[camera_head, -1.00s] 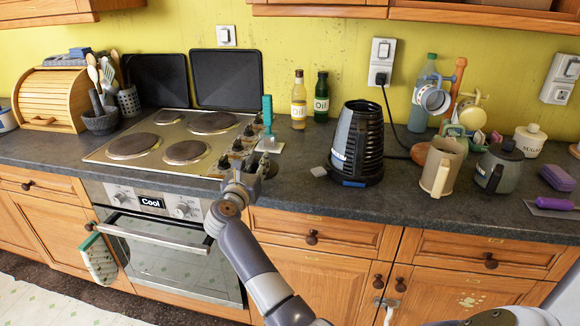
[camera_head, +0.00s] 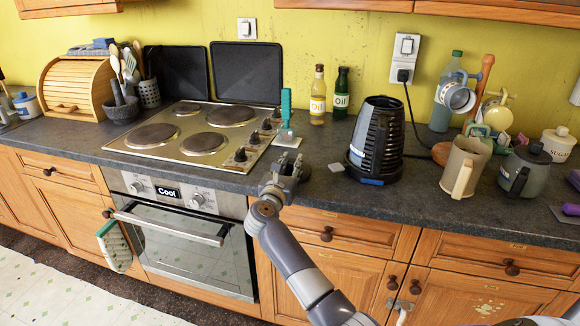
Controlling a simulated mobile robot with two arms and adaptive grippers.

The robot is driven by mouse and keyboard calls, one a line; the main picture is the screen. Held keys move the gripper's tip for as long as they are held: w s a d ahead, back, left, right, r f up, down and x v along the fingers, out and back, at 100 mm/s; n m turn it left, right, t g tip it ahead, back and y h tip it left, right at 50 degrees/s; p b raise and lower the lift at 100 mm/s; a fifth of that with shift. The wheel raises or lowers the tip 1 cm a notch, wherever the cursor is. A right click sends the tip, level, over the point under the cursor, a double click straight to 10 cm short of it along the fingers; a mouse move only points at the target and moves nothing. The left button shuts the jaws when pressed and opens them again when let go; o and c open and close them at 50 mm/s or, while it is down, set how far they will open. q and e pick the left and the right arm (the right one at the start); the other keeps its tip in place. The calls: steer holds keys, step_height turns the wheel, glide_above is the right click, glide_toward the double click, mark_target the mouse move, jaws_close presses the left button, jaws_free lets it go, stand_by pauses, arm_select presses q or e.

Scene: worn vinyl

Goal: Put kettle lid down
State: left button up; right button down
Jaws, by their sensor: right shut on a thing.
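My right gripper (camera_head: 284,172) is at the front edge of the dark worktop, just right of the hob. It is shut on a small dark thing, taken to be the kettle lid (camera_head: 304,172), mostly hidden by the fingers; whether it touches the worktop I cannot tell. The black ribbed kettle (camera_head: 377,140) stands upright on the worktop to the right of the gripper, apart from it. My left gripper is not in view.
A teal-handled tool (camera_head: 287,112) stands behind the gripper, near the hob (camera_head: 180,155). A small flat grey piece (camera_head: 337,168) lies left of the kettle. A beige jug (camera_head: 463,168) and grey pot (camera_head: 524,172) stand to the right. Two oil bottles (camera_head: 318,97) stand behind.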

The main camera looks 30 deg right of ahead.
steer(key=c, duration=1.7)
jaws_free()
steer(key=shift+d+f, duration=0.1)
steer(key=shift+f, duration=0.05)
steer(key=o, duration=0.4)
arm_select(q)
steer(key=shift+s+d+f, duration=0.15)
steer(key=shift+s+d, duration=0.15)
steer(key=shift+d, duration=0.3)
